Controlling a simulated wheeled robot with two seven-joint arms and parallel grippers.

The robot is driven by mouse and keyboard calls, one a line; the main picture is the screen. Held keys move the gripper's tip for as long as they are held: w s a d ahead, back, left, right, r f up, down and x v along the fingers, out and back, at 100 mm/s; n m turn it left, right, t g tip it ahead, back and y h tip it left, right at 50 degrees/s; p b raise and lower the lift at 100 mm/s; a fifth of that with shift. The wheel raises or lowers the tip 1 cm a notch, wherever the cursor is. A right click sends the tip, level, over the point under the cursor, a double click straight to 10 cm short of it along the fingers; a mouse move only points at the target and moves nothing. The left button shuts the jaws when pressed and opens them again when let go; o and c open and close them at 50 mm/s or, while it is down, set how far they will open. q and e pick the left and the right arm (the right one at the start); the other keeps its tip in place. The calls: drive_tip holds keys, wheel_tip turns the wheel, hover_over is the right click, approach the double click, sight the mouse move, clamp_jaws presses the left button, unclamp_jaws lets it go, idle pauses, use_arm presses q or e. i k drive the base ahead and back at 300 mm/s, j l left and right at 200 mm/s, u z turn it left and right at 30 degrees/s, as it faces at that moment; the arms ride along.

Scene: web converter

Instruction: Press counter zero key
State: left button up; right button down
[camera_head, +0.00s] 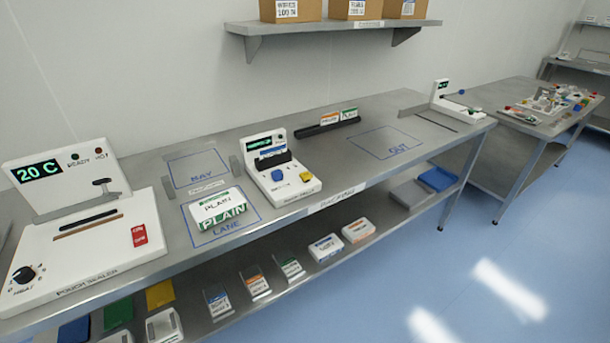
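No key marked as counter zero can be read in the head view. A white device (284,187) stands mid-bench with a small green-lit display (265,143), a blue round key (277,175) and a yellow key (306,177). Its front label is too small to read. A second white device (455,109) at the bench's far right end also has a small display (443,87) and a blue part (461,92). Neither of my grippers is in view.
A pouch sealer (90,240) showing 20 C stands at the left. A PLAIN pack (218,208) lies in the LANE outline. The OUT outline (388,143) is empty. A shelf (330,27) with cartons hangs above; the lower shelf (190,309) holds several packs and cards.

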sight(306, 177)
drive_tip(key=i+l, duration=0.25)
drive_tip(key=l, duration=0.15)
drive_tip(key=i+l, duration=0.3)
drive_tip(key=l+u, duration=0.1)
drive_tip(key=u, duration=1.6)
